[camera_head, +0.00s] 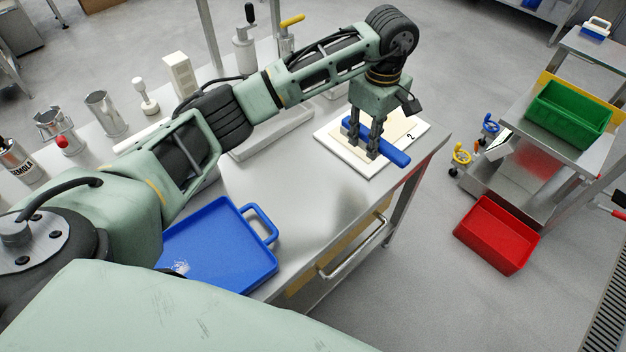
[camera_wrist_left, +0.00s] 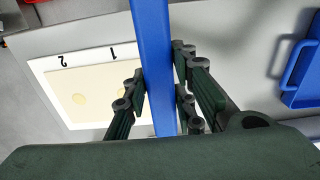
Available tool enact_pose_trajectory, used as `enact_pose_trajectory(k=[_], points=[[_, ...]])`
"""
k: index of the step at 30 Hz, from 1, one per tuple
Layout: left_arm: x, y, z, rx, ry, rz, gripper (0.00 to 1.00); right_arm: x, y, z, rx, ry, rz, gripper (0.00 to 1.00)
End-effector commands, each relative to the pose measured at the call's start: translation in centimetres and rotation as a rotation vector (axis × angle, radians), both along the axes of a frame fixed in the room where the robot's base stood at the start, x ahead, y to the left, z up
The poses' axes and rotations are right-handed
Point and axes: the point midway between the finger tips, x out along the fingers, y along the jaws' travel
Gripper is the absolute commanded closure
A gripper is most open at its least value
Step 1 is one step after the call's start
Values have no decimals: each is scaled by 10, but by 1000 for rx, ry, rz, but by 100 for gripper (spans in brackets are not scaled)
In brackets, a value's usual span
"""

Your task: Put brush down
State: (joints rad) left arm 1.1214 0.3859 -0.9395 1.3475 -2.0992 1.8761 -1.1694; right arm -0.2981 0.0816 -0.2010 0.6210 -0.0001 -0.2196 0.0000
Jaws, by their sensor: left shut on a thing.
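The brush shows as a long blue bar (camera_head: 391,152) in the head view. My left gripper (camera_head: 373,150) is shut on it, pointing down over the right end of the table. In the left wrist view the blue brush (camera_wrist_left: 155,60) runs between the fingers of my left gripper (camera_wrist_left: 160,95). Below the brush is a white board (camera_head: 335,146) with a cream area and a printed 2; the wrist view shows the board (camera_wrist_left: 90,85) with 1, 2 and pale round shapes. I cannot tell whether the brush touches the board. My right gripper is not in view.
A blue tray (camera_head: 213,240) lies at the table's front. Cans, a grey jug (camera_head: 105,113) and a white box (camera_head: 181,75) stand at the back left. The steel table (camera_head: 285,190) is bare in the middle. A red bin (camera_head: 496,235) and a green bin (camera_head: 568,115) are at right.

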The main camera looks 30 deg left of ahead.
Motion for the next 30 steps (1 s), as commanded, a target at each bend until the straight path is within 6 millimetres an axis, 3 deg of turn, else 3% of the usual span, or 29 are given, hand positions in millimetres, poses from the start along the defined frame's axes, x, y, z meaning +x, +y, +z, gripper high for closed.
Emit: enact_pose_trajectory(k=[16, 23, 30], points=[[-66, 81, -61, 0, 4, 10, 100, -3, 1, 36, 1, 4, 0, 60], [-72, 90, -73, 0, 2, 8, 100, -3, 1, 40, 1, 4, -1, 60], [-73, 89, -104, -1, 5, 9, 100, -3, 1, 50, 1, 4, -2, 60]])
